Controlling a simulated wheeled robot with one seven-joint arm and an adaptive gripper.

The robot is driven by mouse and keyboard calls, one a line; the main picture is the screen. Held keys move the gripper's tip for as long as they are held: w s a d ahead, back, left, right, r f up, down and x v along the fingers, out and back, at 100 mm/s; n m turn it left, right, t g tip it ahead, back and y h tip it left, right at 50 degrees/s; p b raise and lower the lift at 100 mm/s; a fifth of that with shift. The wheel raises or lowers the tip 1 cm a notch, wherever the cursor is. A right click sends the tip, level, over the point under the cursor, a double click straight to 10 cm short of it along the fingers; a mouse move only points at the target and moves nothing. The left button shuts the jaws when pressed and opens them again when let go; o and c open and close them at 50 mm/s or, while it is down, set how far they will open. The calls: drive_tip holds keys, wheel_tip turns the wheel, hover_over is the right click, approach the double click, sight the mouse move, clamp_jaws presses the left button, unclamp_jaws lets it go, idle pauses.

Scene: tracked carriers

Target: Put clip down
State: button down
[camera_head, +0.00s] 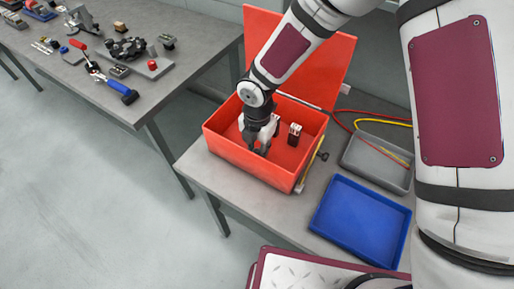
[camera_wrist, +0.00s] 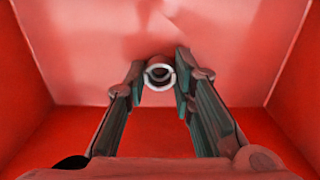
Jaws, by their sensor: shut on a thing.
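My gripper (camera_head: 262,150) reaches down inside the open red box (camera_head: 240,155), near its left part. In the wrist view my gripper (camera_wrist: 159,80) has its two fingers closed on the clip (camera_wrist: 158,88), which shows as a pale metal ring with a dark centre between the fingertips. The red floor of the box lies beyond it. In the head view the clip is hidden by the fingers. I cannot tell whether the clip touches the box floor.
A small dark block with a pale top (camera_head: 295,134) stands in the box, right of my gripper. The raised red lid (camera_head: 325,70) is behind. A grey tray (camera_head: 375,162) and a blue tray (camera_head: 360,222) lie to the right. Tools lie on another table (camera_head: 150,40).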

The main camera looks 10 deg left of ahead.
drive_tip(key=shift+f, duration=0.15)
drive_tip(key=c, duration=1.4)
unclamp_jaws()
drive_tip(key=shift+o, duration=0.2)
wheel_tip(320, 180, up, 12)
drive_tip(key=shift+r+b, duration=0.2)
drive_tip(key=shift+b, duration=0.1)
